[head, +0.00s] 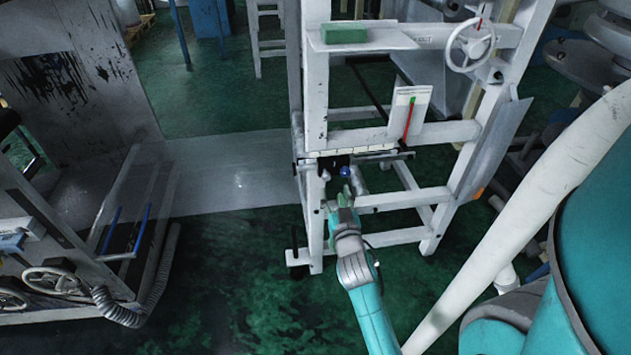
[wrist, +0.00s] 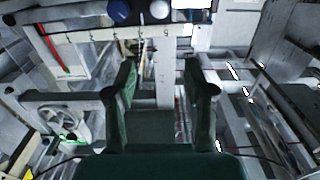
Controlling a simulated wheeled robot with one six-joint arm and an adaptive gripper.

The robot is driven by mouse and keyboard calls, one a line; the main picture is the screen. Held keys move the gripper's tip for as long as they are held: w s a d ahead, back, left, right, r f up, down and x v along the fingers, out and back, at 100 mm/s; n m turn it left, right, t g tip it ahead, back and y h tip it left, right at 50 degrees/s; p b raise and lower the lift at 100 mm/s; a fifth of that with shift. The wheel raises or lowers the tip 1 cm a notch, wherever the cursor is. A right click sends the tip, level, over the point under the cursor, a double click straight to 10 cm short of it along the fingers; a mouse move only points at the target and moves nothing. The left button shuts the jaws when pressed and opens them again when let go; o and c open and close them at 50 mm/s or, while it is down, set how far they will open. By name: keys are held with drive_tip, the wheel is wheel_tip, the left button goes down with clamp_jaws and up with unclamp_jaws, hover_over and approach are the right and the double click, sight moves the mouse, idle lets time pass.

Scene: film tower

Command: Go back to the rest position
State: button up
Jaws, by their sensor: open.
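My gripper (head: 343,196) is in front of the white frame (head: 316,120) in the head view, just below a small blue knob (head: 345,172). In the wrist view my gripper (wrist: 160,85) shows two green fingers spread apart with nothing between them. The blue knob (wrist: 119,10) and a white knob (wrist: 159,8) are at the top of the wrist view, beyond the fingertips and apart from them. A numbered white scale strip (wrist: 95,34) runs just below the knobs.
A handwheel (head: 470,45), a green block (head: 344,33) on a shelf and a red-marked gauge plate (head: 411,112) are on the frame. A clear film sheet (head: 230,170) spans left to another machine (head: 55,230). A white pipe (head: 520,220) slants at right. Green floor (head: 230,290) lies open at lower left.

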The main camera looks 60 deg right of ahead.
drive_tip(key=s+a+f+n+t+y, duration=0.2)
drive_tip(key=s+a+f+n+y, duration=0.1)
drive_tip(key=a, duration=0.8)
drive_tip(key=s+a+f+n+t+y, duration=0.1)
drive_tip(key=s+a+f+n+y, duration=0.2)
drive_tip(key=a, duration=0.9)
drive_tip(key=s+a+r+n+y, duration=0.2)
drive_tip(key=s+a+y, duration=0.1)
drive_tip(key=s+a, duration=0.3)
drive_tip(key=s+a+r+n+y, duration=0.1)
drive_tip(key=s+a+r+y, duration=0.2)
drive_tip(key=s+a, duration=0.4)
drive_tip(key=s+y, duration=0.1)
drive_tip(key=s, duration=0.3)
drive_tip(key=shift+s+n+y, duration=0.15)
drive_tip(key=shift+n+y, duration=0.15)
drive_tip(key=shift+n, duration=0.1)
